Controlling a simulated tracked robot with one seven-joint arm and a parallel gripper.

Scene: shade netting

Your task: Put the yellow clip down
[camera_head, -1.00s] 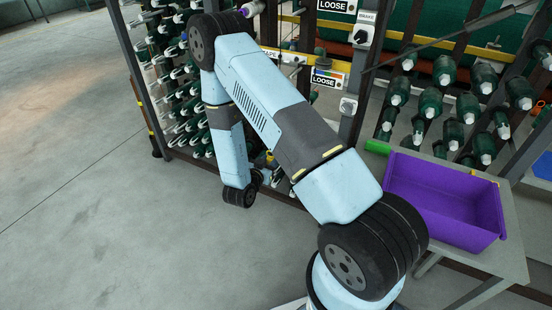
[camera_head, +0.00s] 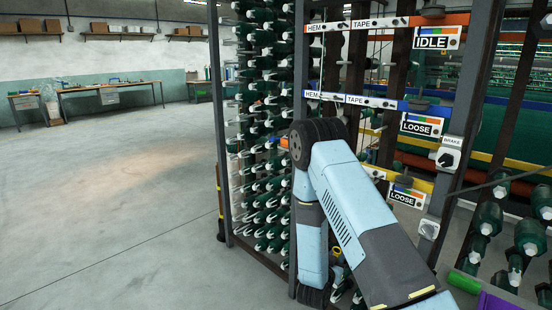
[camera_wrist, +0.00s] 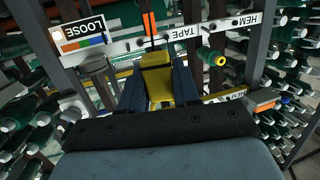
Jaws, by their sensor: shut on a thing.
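The yellow clip (camera_wrist: 157,78) is in the wrist view, upright in the picture between the two dark fingers of my gripper (camera_wrist: 158,88). My gripper is shut on it. The clip's top lies in front of a white rail labelled TAPE and HEM (camera_wrist: 190,32); I cannot tell whether it touches the rail. In the head view my arm hides the gripper, and I cannot make out the clip there.
An orange clip (camera_wrist: 149,24) stands on the rail by a LOOSE sign (camera_wrist: 86,36). A green bobbin with a yellow end (camera_wrist: 216,58) is close right of my gripper. The head view shows a rack of green bobbins (camera_head: 265,100) and open floor (camera_head: 110,210) at left.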

